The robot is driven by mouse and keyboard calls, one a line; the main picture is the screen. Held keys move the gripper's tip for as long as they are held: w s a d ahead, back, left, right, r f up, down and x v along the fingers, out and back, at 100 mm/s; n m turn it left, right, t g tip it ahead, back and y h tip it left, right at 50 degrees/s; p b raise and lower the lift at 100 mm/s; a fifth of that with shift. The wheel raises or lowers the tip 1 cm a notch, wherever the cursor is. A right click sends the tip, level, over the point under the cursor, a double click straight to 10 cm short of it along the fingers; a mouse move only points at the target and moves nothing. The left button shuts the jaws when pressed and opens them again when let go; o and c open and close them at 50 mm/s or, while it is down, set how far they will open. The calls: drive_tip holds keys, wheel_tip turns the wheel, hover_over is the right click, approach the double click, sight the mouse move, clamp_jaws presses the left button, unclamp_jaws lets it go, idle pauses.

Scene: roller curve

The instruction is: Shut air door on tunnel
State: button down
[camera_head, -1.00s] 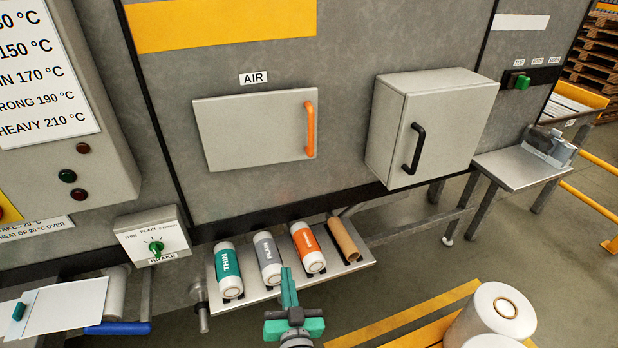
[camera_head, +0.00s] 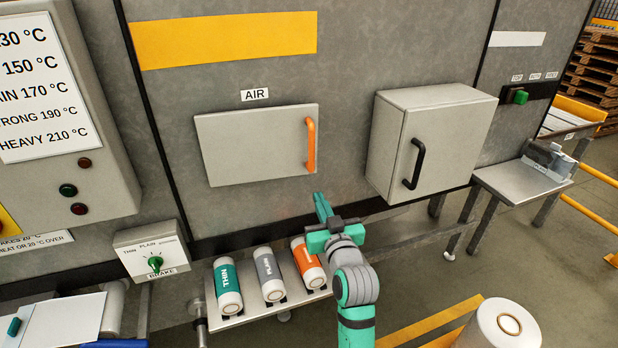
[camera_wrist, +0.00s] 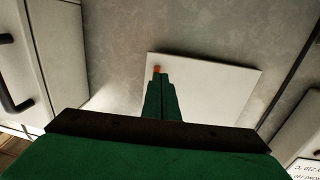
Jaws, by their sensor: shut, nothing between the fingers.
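The air door (camera_head: 252,148) is a pale grey panel under the AIR label on the tunnel wall, with an upright orange handle (camera_head: 310,145) at its right edge. The door looks slightly skewed to the wall; I cannot tell for sure how far it stands open. My green gripper (camera_head: 322,208) is shut and empty, below the handle and pointing up toward it. In the wrist view the door (camera_wrist: 215,95) lies ahead of the shut fingers (camera_wrist: 160,80), and a bit of orange handle (camera_wrist: 156,69) shows at their tips. Contact cannot be told.
A grey box with a black handle (camera_head: 414,160) juts out right of the door. Below stands a shelf with THIN (camera_head: 227,285), grey (camera_head: 269,275) and orange (camera_head: 306,264) rolls. A brake dial box (camera_head: 152,250) is at left. A white film roll (camera_head: 500,328) stands at lower right.

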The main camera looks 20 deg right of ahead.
sight(306, 170)
drive_tip(key=w, duration=1.1)
drive_tip(key=shift+d, duration=0.35)
drive_tip(key=shift+w, duration=0.35)
drive_tip(key=w, duration=0.3)
drive_tip(key=shift+w+d, duration=0.25)
drive_tip(key=shift+d, duration=0.05)
drive_tip(key=shift+d+r, duration=0.1)
drive_tip(key=shift+r, duration=0.1)
